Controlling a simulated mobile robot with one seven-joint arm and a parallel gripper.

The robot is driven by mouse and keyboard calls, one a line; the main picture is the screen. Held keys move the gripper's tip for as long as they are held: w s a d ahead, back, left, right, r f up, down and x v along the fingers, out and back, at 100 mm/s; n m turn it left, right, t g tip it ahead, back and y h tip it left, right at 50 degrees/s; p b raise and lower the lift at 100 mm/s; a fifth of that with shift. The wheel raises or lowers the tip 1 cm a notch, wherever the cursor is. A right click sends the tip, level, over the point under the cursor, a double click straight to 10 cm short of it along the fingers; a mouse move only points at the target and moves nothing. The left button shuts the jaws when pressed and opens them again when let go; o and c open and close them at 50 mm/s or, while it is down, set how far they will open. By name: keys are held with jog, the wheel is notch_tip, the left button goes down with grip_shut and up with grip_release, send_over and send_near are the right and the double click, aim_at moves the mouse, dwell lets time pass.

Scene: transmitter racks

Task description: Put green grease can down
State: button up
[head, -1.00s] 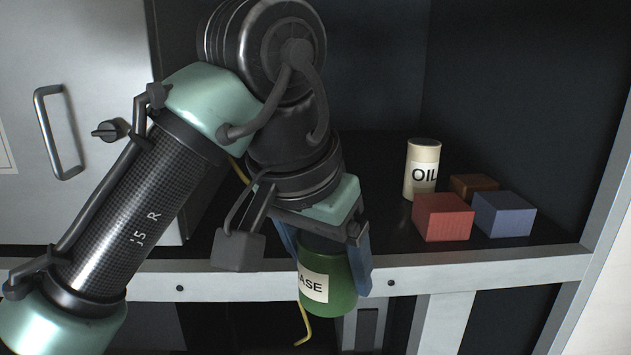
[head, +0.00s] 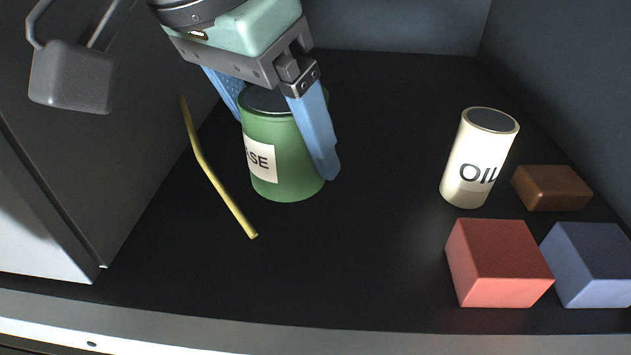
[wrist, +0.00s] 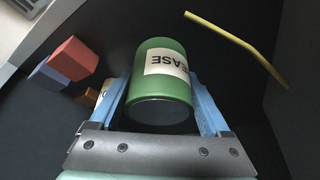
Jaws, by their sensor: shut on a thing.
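The green grease can (head: 283,150) has a dark lid and a white label of which "SE" shows in the head view. It is upright over the left part of the black shelf, and its base appears at or very near the shelf surface; I cannot tell if it touches. My gripper (head: 282,135) comes from above, with its blue fingers on either side of the can, shut on it. In the wrist view the can (wrist: 163,75) sits between the fingers (wrist: 163,98), its label reading "EASE".
On the black shelf (head: 330,270), a cream oil can (head: 478,160), a brown block (head: 552,188), a red block (head: 498,265) and a blue block (head: 590,265) stand at right. A bent yellow rod (head: 213,175) is left of the can. The shelf's middle is clear.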

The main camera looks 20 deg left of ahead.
aim_at(289, 185)
notch_tip(289, 185, down, 5)
jog(key=b, duration=0.4)
jog(key=shift+s+r, duration=0.15)
jog(key=shift+r, duration=0.05)
jog(key=shift+w+f+b, duration=0.2)
jog(key=shift+f+b, duration=0.1)
jog(key=shift+f, duration=0.05)
notch_tip(289, 185, down, 3)
jog(key=b, duration=0.3)
jog(key=shift+f+b, duration=0.2)
jog(key=shift+b, duration=0.1)
jog(key=shift+s, duration=0.1)
